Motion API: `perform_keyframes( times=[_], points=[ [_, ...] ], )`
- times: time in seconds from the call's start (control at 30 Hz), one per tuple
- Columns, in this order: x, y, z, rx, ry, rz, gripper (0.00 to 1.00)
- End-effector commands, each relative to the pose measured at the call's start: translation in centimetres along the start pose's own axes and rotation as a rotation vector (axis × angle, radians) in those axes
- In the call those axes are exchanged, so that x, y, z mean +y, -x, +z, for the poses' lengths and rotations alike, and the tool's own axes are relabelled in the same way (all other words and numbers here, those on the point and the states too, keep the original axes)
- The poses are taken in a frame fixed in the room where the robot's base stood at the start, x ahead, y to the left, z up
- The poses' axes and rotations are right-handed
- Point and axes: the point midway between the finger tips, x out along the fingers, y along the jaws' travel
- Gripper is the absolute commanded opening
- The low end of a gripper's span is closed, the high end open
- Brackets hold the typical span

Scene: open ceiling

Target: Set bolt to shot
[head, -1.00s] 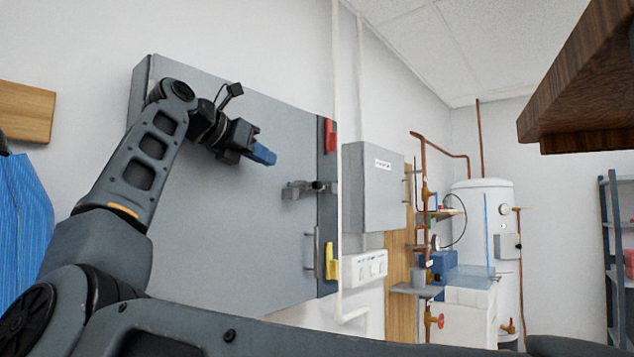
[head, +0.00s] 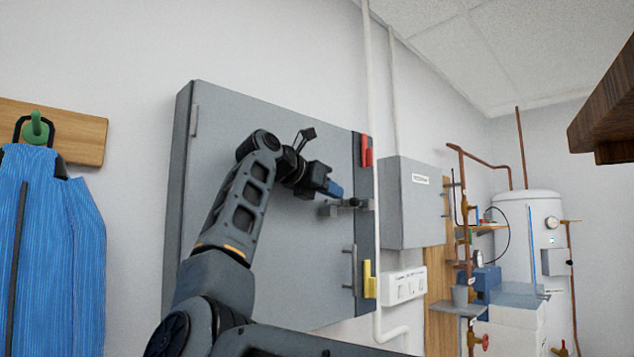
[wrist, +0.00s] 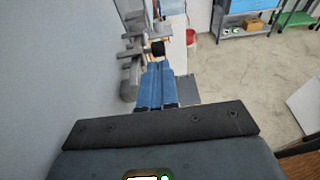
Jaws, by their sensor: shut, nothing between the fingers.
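The bolt (head: 345,204) is a grey metal slide with a small dark knob, mounted near the right edge of a large grey cabinet door (head: 270,260). It also shows in the wrist view (wrist: 131,52), ahead and slightly left of my fingers. I cannot tell how far its bar reaches toward the side edge. My gripper (head: 338,190) has blue fingers, shut and empty, just above and in front of the bolt and partly over it in the head view. In the wrist view the fingers (wrist: 160,66) are together, close to the dark knob; contact cannot be told.
A red block (head: 366,151) and a yellow block (head: 369,279) sit on the cabinet's right edge, with a bar handle (head: 350,267) below the bolt. A white pipe (head: 374,120), a grey box (head: 415,205) and a switch panel (head: 404,286) are to the right.

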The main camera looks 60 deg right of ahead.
Motion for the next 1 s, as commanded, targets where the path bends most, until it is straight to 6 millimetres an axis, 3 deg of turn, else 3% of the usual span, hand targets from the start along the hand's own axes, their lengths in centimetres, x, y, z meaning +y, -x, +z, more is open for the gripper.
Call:
perform_keyframes(
  times=[0.23, 0.77, 1.0],
  points=[
    [0.0, -3.4, 0.0, -0.001, 0.002, -0.002, 0.00],
    [0.0, -4.4, 0.0, 0.000, 0.001, 0.000, 0.00],
    [0.0, -7.2, 1.1, 0.002, -0.001, 0.000, 0.00]
  ],
)
